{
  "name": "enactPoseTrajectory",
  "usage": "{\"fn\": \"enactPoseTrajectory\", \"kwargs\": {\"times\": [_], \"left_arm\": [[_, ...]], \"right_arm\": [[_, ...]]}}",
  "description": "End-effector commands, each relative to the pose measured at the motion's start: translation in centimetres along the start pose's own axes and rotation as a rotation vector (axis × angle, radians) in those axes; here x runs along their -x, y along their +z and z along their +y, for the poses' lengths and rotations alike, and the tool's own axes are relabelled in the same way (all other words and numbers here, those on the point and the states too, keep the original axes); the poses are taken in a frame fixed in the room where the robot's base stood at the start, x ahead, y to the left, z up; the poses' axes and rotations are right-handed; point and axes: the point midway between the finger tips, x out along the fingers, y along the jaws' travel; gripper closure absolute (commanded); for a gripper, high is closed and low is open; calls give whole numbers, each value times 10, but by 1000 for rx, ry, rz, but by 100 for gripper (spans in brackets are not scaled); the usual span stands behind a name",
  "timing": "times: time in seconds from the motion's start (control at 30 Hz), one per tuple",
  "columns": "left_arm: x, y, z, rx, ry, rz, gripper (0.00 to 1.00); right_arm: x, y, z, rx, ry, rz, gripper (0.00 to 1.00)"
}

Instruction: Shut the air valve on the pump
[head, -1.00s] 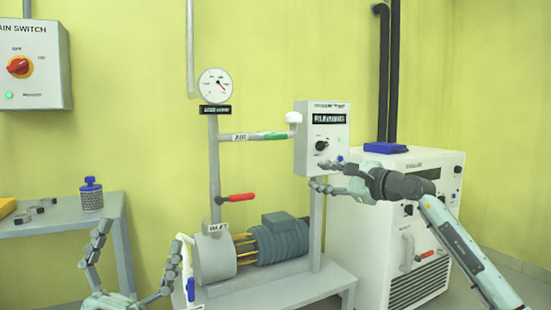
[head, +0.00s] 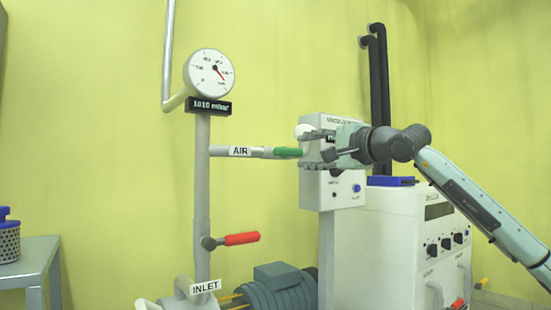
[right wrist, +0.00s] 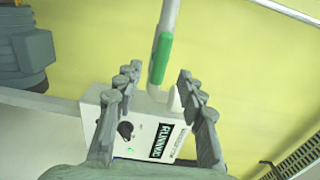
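The air valve has a green handle (head: 288,152) lying along the grey side pipe (head: 222,150) labelled AIR. The handle also shows in the right wrist view (right wrist: 160,58), in line with its pipe. My right gripper (head: 308,148) is at the right end of the pipe, in front of the pump controller box (head: 320,192). In the right wrist view its fingers (right wrist: 160,75) are apart, with the handle lying beyond and between their tips. I cannot tell whether they touch it. The pressure gauge (head: 208,72) above reads 1010 mbar on its display. My left gripper is out of view.
A red inlet handle (head: 241,239) sticks out to the right below the AIR pipe. The pump motor (head: 283,290) is at the bottom. A white chiller (head: 400,240) with a blue item (head: 391,181) on top stands at right. A side table (head: 35,262) is at left.

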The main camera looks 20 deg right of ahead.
Motion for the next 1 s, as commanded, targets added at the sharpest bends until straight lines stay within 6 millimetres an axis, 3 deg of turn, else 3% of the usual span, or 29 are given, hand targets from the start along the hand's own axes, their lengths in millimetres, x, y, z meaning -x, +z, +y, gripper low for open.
{"fn": "enactPoseTrajectory", "kwargs": {"times": [0.5,0.87,1.0], "left_arm": [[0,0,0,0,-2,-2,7],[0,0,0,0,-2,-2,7],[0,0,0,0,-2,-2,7]], "right_arm": [[-69,1,0,-3,0,-2,60],[-77,0,0,0,-1,-1,60],[-77,0,0,0,0,-1,74]]}}
